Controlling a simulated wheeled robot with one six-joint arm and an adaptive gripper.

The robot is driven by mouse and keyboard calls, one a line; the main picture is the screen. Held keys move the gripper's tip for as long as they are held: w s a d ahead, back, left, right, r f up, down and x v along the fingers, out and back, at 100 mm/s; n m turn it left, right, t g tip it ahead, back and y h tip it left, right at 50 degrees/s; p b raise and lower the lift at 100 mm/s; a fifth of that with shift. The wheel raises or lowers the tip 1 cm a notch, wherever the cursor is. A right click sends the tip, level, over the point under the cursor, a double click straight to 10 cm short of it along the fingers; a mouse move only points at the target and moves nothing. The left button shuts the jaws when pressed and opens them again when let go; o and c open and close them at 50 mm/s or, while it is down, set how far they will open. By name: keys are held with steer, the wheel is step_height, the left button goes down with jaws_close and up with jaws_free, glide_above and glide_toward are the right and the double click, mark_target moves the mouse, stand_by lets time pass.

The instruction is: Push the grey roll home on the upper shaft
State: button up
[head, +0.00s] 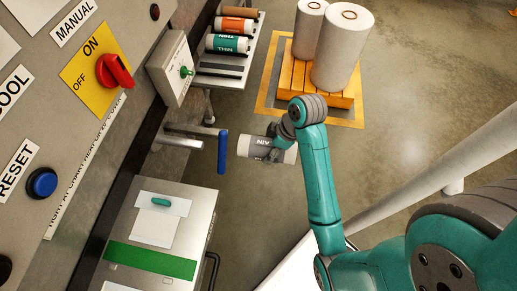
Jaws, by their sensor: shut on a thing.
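The grey roll (246,146) is a short cylinder with a white end and a dark label band. It lies roughly level near the middle of the head view. My gripper (274,154) is shut on it from the right and hides part of its band. Two metal shafts stick out of the machine on the left, the upper shaft (190,129) above a second bar (184,143). The roll is to the right of both, with a gap and a blue handle (222,152) between. Whether the roll lines up with the upper shaft I cannot tell.
A control panel with a red switch (115,70) fills the left. A rack (222,82) of coloured rolls stands at the top, and a pallet (296,78) with large white rolls behind. A grey cabinet (200,205) is below. A pale rail (440,180) crosses the right.

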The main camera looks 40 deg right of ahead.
mark_target(184, 141)
steer(key=shift+s+x, duration=0.1)
steer(key=shift+x, duration=1.1)
steer(key=shift+s+x, duration=0.15)
steer(key=shift+x, duration=1.05)
steer(key=shift+w+a+f, duration=0.1)
steer(key=shift+w+a, duration=2.65)
steer(key=shift+w, duration=1.1)
steer(key=shift+w+a+r, duration=0.1)
steer(key=shift+w+a, duration=2.65)
steer(key=shift+w, duration=1.15)
steer(key=shift+w+a+f, duration=0.1)
steer(key=shift+w+a, duration=2.65)
steer(key=shift+w, duration=1.1)
steer(key=o, duration=1.6)
steer(key=shift+c, duration=0.2)
steer(key=shift+f, duration=0.1)
steer(key=v, duration=1.2)
